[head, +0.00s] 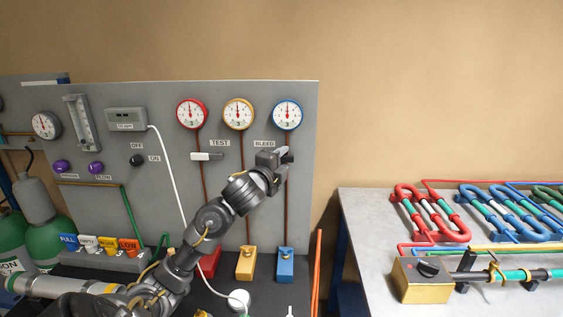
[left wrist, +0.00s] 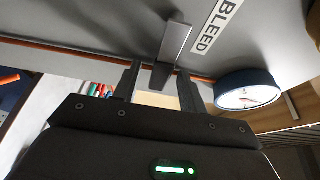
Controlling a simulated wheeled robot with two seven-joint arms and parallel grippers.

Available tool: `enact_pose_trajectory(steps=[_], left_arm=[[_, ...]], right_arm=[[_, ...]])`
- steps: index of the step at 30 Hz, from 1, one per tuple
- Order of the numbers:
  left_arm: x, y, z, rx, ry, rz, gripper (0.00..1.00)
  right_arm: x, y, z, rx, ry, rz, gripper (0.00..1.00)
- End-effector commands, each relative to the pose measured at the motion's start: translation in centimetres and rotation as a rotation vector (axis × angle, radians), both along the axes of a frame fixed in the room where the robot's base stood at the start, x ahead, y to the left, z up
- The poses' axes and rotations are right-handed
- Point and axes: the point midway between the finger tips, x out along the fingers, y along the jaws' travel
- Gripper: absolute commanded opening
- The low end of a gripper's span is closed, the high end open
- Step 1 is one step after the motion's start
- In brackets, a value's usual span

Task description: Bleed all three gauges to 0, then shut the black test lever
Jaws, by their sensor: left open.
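Three gauges, red-rimmed (head: 192,114), yellow-rimmed (head: 239,114) and blue-rimmed (head: 287,115), hang in a row on the grey panel; their readings are too small to tell. The blue one also shows in the left wrist view (left wrist: 247,90). My left gripper (head: 278,157) is at the lever below the BLEED label. In the left wrist view that lever (left wrist: 175,42) reaches toward the gap between my open fingers (left wrist: 160,85); contact is unclear. My right gripper is out of view.
Red, yellow (head: 246,264) and blue (head: 286,265) blocks stand below the gauges, joined by brown pipes. A white cable (head: 171,170) hangs across the panel. Green cylinders (head: 45,238) stand left. A table (head: 372,225) with coloured coils is right.

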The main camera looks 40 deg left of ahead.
Motion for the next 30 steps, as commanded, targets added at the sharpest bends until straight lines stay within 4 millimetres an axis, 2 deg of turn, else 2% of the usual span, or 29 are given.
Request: enact_pose_trajectory(steps=[6,7,16,25,30], left_arm=[[0.0,0.0,0.0,0.0,0.0,0.0,0.42],[0.0,0.0,0.0,0.0,0.0,0.0,0.39],[0.0,0.0,0.0,0.0,0.0,0.0,0.0],[0.2,-0.1,-0.1,0.004,0.002,-0.002,0.0],[1.7,-1.0,-0.3,0.033,0.022,-0.017,0.0]], right_arm=[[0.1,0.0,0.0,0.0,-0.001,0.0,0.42],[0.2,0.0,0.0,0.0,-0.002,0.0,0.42],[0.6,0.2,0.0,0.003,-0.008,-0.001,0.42],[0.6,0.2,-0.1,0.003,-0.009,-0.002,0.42],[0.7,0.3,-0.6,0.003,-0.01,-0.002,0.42]])
